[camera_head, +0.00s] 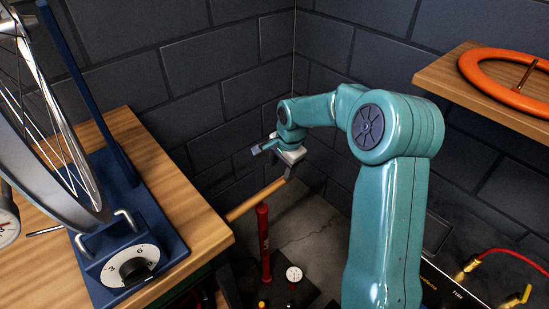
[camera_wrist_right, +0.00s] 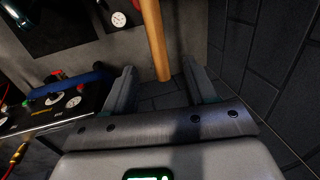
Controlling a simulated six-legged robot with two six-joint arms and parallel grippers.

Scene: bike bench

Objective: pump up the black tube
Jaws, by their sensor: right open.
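A red pump (camera_head: 264,245) stands upright on the floor beside the bench. Its long wooden handle (camera_head: 256,201) lies across its top, and a white round gauge (camera_head: 294,274) shows by its foot. My right gripper (camera_head: 276,161) is open just above the right end of the handle. In the right wrist view the handle (camera_wrist_right: 154,35) runs in between the two spread fingers, with its end between them; I cannot tell whether they touch it. I cannot make out the black tube. My left gripper is not in view.
A bike wheel (camera_head: 48,140) stands in a blue stand (camera_head: 165,235) on the wooden bench (camera_head: 200,215). An orange ring (camera_head: 478,84) lies on a wooden shelf (camera_head: 440,80). A dark panel with brass fittings and a red hose (camera_head: 505,252) is at lower right. Block walls close the corner.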

